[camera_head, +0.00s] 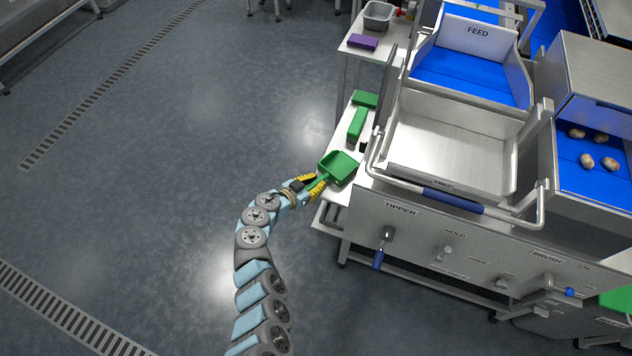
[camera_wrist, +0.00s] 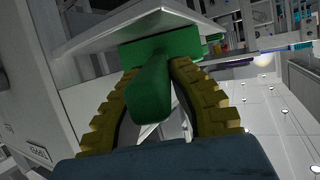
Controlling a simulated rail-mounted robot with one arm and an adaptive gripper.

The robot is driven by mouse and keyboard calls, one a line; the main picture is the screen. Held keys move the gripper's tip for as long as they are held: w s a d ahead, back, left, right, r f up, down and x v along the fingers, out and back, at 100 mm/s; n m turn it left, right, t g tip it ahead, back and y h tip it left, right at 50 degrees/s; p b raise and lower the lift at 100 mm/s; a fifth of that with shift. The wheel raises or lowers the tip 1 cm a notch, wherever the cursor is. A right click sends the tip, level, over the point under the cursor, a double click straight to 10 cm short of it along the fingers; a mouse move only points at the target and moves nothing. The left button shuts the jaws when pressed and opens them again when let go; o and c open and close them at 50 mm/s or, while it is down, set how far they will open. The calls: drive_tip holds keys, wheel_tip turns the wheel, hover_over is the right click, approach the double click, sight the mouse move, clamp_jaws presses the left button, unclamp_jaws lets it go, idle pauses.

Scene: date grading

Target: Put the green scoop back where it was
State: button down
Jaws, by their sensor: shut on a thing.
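The green scoop (camera_head: 340,167) is over the near end of the narrow white side table (camera_head: 341,194), left of the tipper machine. My gripper (camera_head: 314,187) has its yellow fingers shut on the scoop's handle, with the pan pointing away from my arm. In the wrist view, the green handle (camera_wrist: 150,92) lies between the two ridged yellow fingers (camera_wrist: 160,115). Whether the scoop touches the table top or hangs just above it, I cannot tell.
Another green tool (camera_head: 357,124) lies farther back on the same table. A purple block (camera_head: 362,42) and a grey metal bin (camera_head: 378,15) stand behind. The tipper tray (camera_head: 440,175) with its blue-gripped rail is close on the right. Open floor lies to the left.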

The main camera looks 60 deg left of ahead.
drive_tip(key=shift+f, duration=0.15)
drive_tip(key=c, duration=1.1)
unclamp_jaws()
drive_tip(key=shift+c, duration=0.2)
drive_tip(key=shift+r, duration=0.2)
drive_tip(key=shift+s+r, duration=0.15)
drive_tip(key=shift+s, duration=0.2)
drive_tip(key=p+v, duration=0.1)
drive_tip(key=v, duration=1)
drive_tip(key=shift+s+d+r, duration=0.1)
drive_tip(key=shift+s+d, duration=0.05)
drive_tip(key=shift+d, duration=0.05)
